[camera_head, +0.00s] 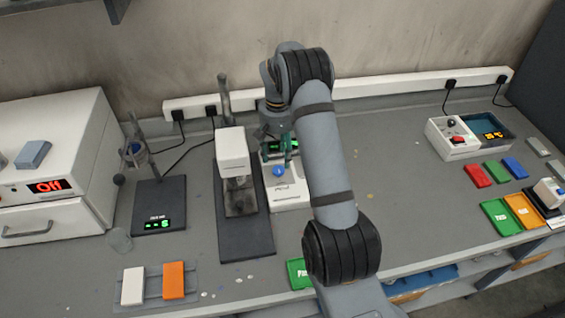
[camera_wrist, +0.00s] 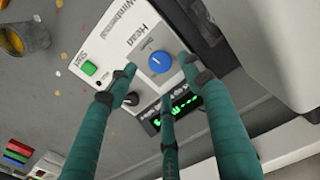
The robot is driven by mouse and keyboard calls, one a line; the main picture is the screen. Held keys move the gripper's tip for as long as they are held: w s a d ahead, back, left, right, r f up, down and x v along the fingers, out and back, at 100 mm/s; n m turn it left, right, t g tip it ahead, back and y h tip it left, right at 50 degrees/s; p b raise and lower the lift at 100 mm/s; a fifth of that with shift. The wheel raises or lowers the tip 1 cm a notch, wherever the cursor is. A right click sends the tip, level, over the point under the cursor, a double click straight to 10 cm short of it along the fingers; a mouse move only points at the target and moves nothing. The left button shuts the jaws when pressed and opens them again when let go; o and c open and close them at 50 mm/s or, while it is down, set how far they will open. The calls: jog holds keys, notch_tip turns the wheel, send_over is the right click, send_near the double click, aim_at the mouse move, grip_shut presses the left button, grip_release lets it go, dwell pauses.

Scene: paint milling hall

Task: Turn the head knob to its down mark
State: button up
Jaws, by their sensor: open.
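The head knob is a round blue knob (camera_wrist: 159,62) on a white control panel marked "Head" (camera_wrist: 130,40) in the wrist view. A small pale mark shows on its face; the marks around it are too small to read. In the head view the blue knob (camera_head: 278,170) sits on a white control box (camera_head: 288,194) beside the stand machine. My gripper (camera_wrist: 160,82) has green fingers spread open, with the tips around and above the knob and nothing held; I cannot tell if any tip touches it. It also shows in the head view (camera_head: 281,148), just behind the knob.
Near the knob are a dark knob (camera_wrist: 131,98), a green start button (camera_wrist: 90,68) and a lit green display (camera_wrist: 180,110). The white-headed stand machine (camera_head: 233,150) rises close on the left.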

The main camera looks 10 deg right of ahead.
aim_at(278, 169)
notch_tip(278, 169, down, 6)
jog(key=shift+r+p, duration=0.1)
jog(key=shift+p, duration=0.65)
jog(key=c, duration=0.3)
jog(key=c, duration=0.7)
jog(key=shift+c, duration=0.7)
jog(key=shift+w+f+m+b, duration=0.1)
jog(key=shift+f+m+b, duration=0.25)
jog(key=shift+b, duration=0.5)
jog(key=shift+r+m, duration=0.35)
jog(key=shift+r, duration=0.05)
jog(key=o, duration=1.1)
jog(key=shift+o, duration=0.2)
